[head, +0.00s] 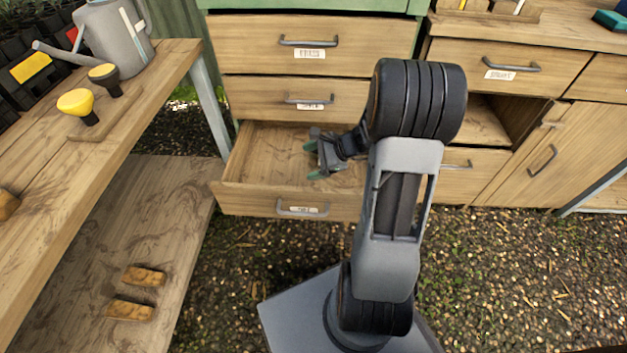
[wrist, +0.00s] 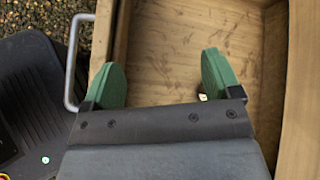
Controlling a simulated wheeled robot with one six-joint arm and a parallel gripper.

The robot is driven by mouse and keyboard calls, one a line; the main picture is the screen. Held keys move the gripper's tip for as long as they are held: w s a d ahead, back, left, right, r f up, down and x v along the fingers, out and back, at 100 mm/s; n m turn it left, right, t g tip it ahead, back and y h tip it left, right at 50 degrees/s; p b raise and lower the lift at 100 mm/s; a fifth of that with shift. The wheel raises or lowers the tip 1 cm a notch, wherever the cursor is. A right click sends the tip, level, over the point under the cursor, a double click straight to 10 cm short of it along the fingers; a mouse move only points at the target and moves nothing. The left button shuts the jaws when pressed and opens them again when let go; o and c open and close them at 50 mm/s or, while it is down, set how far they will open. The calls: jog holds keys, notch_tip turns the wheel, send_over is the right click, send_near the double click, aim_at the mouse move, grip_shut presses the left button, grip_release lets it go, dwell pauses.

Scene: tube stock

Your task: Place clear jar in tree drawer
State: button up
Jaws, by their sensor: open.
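The bottom drawer (head: 245,200) of the green-topped cabinet is pulled open. Its label is too small to read, so I cannot tell for sure that it is the tree drawer. My gripper (head: 312,160) is over the open drawer, its green fingertips apart. In the wrist view my gripper (wrist: 160,82) is open with nothing visible between the fingers, and the bare wooden drawer floor (wrist: 170,50) lies beyond them. A small pale spot shows beside the right finger; I cannot tell what it is. I do not make out a clear jar in either view.
Two closed drawers (head: 250,45) sit above the open one. A wooden bench (head: 165,75) at left holds a grey watering can (head: 112,40) and yellow and black knobbed tools. Two brown blocks (head: 145,275) lie on its lower shelf. Gravel ground at right is clear.

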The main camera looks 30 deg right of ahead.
jog(key=s+a+r+n+g+h, duration=0.1)
jog(key=s+a+r+n+h, duration=0.2)
jog(key=s+n, duration=0.4)
jog(key=s+a+r+n+g+h, duration=0.2)
jog(key=s+a+r+n+h, duration=0.2)
jog(key=n, duration=0.8)
jog(key=s+r+h, duration=0.1)
jog(key=s+r, duration=0.1)
jog(key=s, duration=0.1)
jog(key=shift+s+a+r+n+h, duration=0.2)
jog(key=shift+r+n+h, duration=0.1)
jog(key=shift+h, duration=0.1)
